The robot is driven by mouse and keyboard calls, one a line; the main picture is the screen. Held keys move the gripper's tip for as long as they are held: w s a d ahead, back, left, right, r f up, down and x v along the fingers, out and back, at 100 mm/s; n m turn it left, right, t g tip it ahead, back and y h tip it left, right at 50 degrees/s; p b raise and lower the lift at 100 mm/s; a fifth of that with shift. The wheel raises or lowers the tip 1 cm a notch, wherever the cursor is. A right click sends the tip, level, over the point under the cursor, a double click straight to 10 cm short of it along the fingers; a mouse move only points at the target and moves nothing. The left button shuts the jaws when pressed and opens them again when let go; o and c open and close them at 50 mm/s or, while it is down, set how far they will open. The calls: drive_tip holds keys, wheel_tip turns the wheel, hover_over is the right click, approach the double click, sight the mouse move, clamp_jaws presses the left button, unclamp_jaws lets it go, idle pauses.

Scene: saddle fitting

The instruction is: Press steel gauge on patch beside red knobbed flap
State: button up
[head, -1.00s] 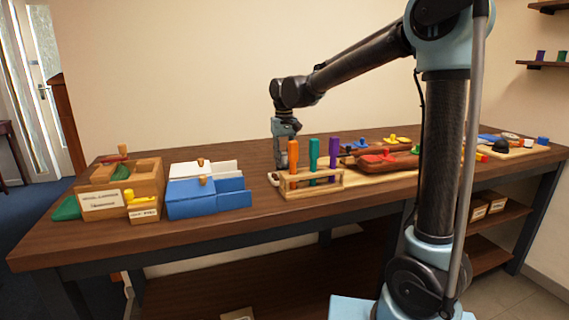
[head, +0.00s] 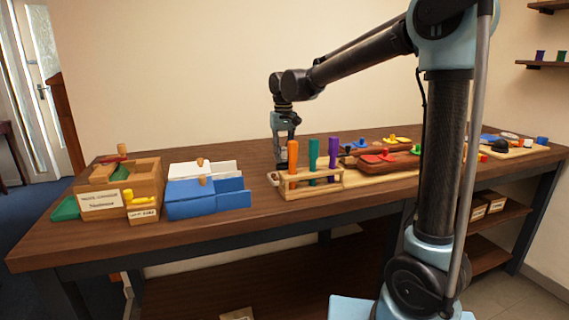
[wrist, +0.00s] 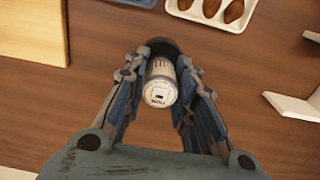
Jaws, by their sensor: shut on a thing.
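My gripper (head: 281,158) hangs fingers down behind the wooden rack. In the wrist view my gripper (wrist: 160,92) is shut on a silvery cylinder with printed markings, the steel gauge (wrist: 160,92), held between both fingers over the brown table. The red knobbed flap (head: 396,164) is a brown leather piece lying on the board right of the rack, with a red knob (head: 381,157) on top. The patch beside it cannot be made out.
A wooden rack (head: 315,188) with orange, green and purple handles stands between my gripper and the table's front edge. A white tray (wrist: 214,20) holds brown oval pieces. Blue boxes (head: 190,204) and a wooden organiser (head: 146,178) stand left. More knobbed pieces lie on the right.

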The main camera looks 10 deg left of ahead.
drive_tip(key=shift+r, duration=1.55)
drive_tip(key=shift+r, duration=0.1)
